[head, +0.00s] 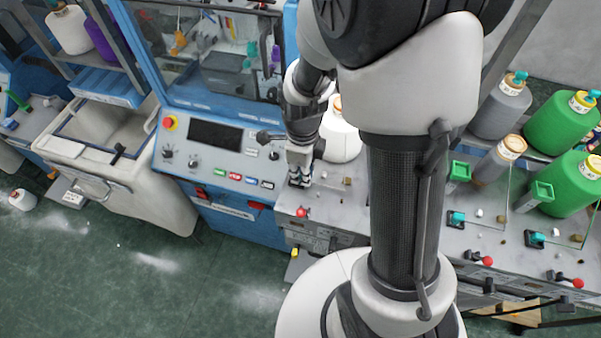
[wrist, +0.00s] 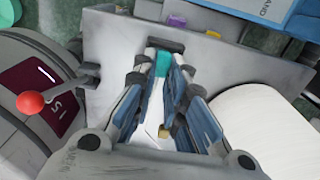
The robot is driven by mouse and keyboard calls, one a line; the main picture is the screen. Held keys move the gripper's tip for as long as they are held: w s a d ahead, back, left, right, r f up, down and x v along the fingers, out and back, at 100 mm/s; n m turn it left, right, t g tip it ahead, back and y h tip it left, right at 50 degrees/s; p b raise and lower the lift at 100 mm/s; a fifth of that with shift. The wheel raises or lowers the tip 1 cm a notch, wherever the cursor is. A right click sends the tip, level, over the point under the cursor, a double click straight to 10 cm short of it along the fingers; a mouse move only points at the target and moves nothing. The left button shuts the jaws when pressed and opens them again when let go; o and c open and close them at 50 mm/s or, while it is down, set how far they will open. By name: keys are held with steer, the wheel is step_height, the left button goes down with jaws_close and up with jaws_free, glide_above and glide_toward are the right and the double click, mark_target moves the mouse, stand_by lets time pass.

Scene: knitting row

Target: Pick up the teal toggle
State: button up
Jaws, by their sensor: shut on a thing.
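The teal toggle (wrist: 162,63) shows in the wrist view between the tips of my gripper (wrist: 161,76), at the far end of the fingers. It stands on a dark base at the edge of a grey panel. The fingers are closed in on its two sides. In the head view my gripper (head: 299,180) points down at the grey ledge right of the blue control panel, and the toggle there is hidden behind the fingers.
A red ball lever (wrist: 30,102) is left of the fingers, also in the head view (head: 302,212). A white yarn cone (wrist: 265,125) is close on the right. Other teal toggles (head: 457,217) (head: 537,238) sit along the ledge to the right.

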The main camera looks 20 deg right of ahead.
step_height(320, 180, up, 20)
steer(key=p, duration=0.1)
steer(key=shift+f, duration=0.1)
stand_by(0.4)
